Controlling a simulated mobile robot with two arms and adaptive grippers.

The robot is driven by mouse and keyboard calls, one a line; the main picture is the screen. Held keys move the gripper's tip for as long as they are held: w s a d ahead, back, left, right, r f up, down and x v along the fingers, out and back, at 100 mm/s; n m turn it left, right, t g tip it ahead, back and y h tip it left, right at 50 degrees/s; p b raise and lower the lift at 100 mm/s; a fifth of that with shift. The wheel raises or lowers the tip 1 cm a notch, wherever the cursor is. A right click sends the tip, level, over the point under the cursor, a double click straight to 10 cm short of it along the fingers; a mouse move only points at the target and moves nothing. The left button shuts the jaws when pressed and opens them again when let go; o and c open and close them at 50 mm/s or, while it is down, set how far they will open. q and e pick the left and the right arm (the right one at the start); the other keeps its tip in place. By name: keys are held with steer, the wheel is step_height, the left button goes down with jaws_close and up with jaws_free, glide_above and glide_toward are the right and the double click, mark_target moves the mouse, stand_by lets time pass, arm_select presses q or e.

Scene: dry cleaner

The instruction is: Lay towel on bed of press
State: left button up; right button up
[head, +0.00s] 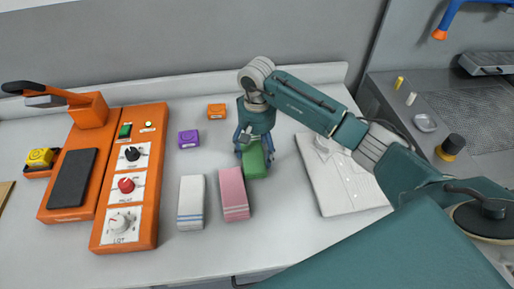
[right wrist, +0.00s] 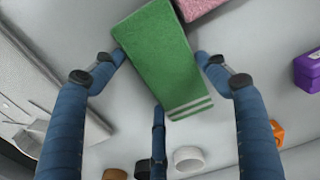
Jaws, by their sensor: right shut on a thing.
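My right gripper (head: 253,146) is shut on a folded green towel (head: 254,163) at the middle of the counter. The right wrist view shows the fingers on either side of the green towel (right wrist: 165,60), which has pale stripes near one end. I cannot tell whether the towel touches the counter. A white towel (head: 191,203) with blue stripes and a pink towel (head: 234,194) lie side by side just left of it. The orange press (head: 88,150) stands at the left, with a dark flat bed (head: 73,178) and a black-handled arm (head: 58,96). My left gripper is not in view.
A control panel (head: 130,215) with knobs adjoins the press. Purple (head: 188,139) and orange (head: 217,111) blocks sit behind the towels; a yellow one (head: 40,157) is by the press. A folded white shirt (head: 345,185) lies at the right.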

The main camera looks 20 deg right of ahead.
steer(key=shift+f, duration=0.1)
steer(key=shift+f+b, duration=0.15)
steer(key=shift+b, duration=0.15)
steer(key=o, duration=1.1)
steer(key=shift+o, duration=0.2)
